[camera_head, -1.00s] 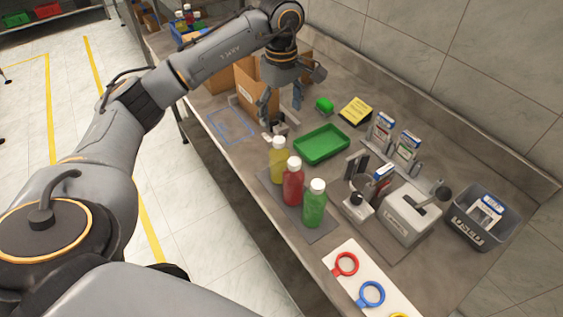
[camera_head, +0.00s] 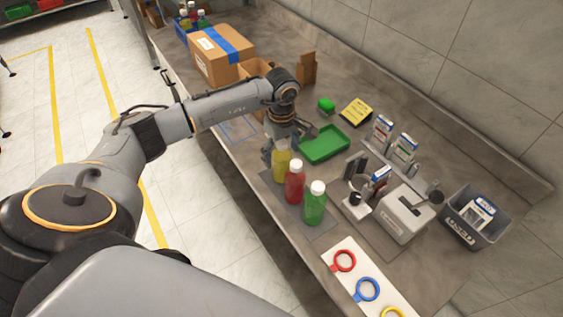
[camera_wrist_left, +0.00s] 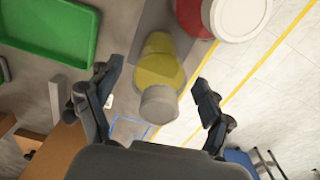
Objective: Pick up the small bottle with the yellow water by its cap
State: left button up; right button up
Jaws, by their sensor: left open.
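The small bottle with yellow water (camera_head: 281,167) stands upright on a grey mat (camera_head: 318,232), at the left end of a row with a red bottle (camera_head: 295,183) and a green bottle (camera_head: 314,206). My left gripper (camera_head: 279,151) is above and around the yellow bottle's top in the head view, hiding its cap. In the left wrist view the gripper (camera_wrist_left: 160,92) is open, and the pale cap (camera_wrist_left: 159,104) and yellow body (camera_wrist_left: 158,68) lie between its two fingers, with gaps on both sides. My right gripper is not in view.
The red bottle's white cap (camera_wrist_left: 238,14) is close beside the yellow one. A green tray (camera_head: 325,144) lies behind the bottles. A cardboard box (camera_head: 222,55) stands farther back. A white board with coloured rings (camera_head: 344,261) lies at the front right.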

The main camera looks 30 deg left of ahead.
pick_arm(q)
jog(key=c, duration=1.6)
grip_shut()
jog(key=shift+r, duration=0.1)
